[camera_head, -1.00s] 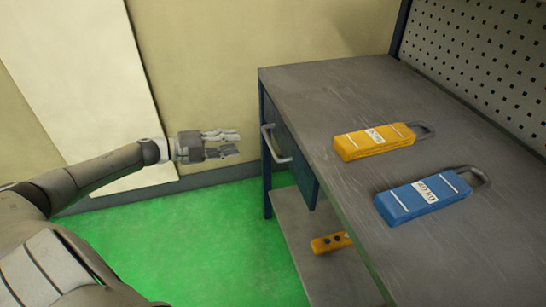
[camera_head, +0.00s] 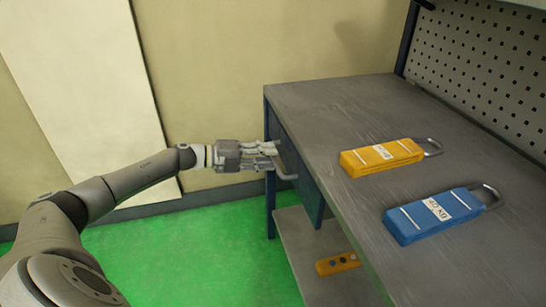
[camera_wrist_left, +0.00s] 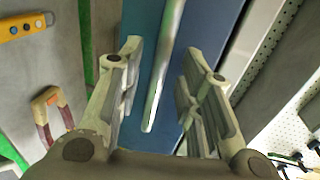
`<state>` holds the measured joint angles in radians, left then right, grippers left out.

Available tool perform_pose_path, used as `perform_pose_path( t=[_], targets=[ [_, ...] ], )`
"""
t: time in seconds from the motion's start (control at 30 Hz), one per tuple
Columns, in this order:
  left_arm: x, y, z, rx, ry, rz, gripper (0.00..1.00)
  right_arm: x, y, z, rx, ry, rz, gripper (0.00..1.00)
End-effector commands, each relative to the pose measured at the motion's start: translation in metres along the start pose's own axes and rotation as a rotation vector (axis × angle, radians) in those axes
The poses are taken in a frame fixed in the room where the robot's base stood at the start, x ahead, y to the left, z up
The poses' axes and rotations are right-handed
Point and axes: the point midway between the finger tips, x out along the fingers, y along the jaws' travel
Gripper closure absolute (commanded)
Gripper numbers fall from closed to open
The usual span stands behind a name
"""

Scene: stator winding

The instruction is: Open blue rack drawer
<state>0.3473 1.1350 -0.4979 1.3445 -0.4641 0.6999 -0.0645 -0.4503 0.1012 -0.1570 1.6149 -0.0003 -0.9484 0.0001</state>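The blue drawer (camera_head: 300,172) is under the grey bench top, at its left end. Its front looks flush with the bench frame. The grey bar handle (camera_head: 286,166) is on the drawer front. My left gripper (camera_head: 274,155) is at the handle in the head view. In the left wrist view the handle (camera_wrist_left: 164,70) runs between the two spread fingers of the left gripper (camera_wrist_left: 160,85), with a gap on each side. The fingers are open. My right gripper is not in view.
A yellow padlock-shaped block (camera_head: 380,157) and a blue one (camera_head: 436,217) lie on the bench top (camera_head: 320,105). A yellow button box (camera_head: 337,264) is on the lower shelf (camera_head: 300,245). The green floor left of the bench is clear.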

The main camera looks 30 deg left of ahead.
Motion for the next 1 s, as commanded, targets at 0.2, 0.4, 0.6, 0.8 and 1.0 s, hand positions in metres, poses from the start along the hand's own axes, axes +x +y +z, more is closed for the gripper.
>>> perform_pose_path(
  t=[0.2,0.4,0.6,0.8,1.0],
  targets=[
    [0.02,0.0,0.001,-0.001,-0.002,-0.001,0.66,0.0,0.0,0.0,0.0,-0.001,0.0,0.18],
    [0.025,0.001,0.0,-0.001,-0.001,0.001,0.66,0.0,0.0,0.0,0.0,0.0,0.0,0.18],
    [0.024,0.001,0.0,-0.001,-0.001,0.001,0.7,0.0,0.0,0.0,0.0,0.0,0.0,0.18],
    [0.024,0.001,0.001,-0.001,-0.002,0.001,0.96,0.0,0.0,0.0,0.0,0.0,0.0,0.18],
    [0.024,0.001,0.001,-0.001,-0.002,0.001,1.0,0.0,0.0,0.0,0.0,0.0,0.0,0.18]
  ],
)
